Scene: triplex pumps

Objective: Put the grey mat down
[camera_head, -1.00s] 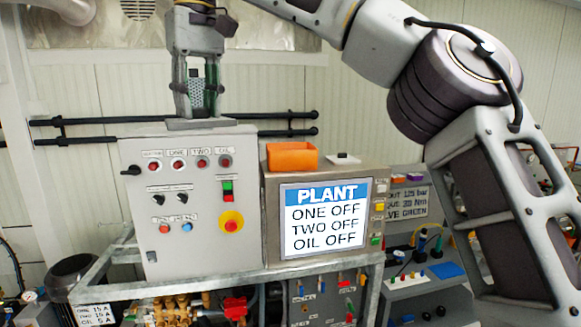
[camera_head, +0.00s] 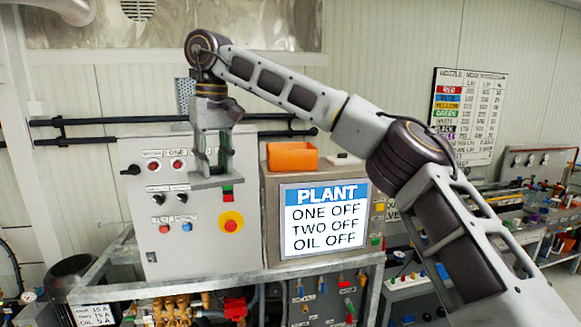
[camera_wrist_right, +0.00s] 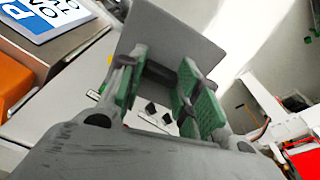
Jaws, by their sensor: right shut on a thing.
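My right gripper (camera_head: 211,172) is shut on the grey mat (camera_head: 208,183), a thin flat plate at its fingertips. In the head view they show in front of the control cabinet's upper right part. In the right wrist view the mat (camera_wrist_right: 172,32) is a plain grey square, with the green-padded fingers (camera_wrist_right: 157,88) on its near edge. I cannot tell how far the mat is from the cabinet front. My left gripper is not in view.
The control cabinet (camera_head: 165,240) has lamps, switches and a red emergency button (camera_head: 231,222). Right of it is the screen housing (camera_head: 272,225); an orange bin (camera_head: 292,156) and a small white item (camera_head: 343,159) sit on top. Pipes and valves fill the space below.

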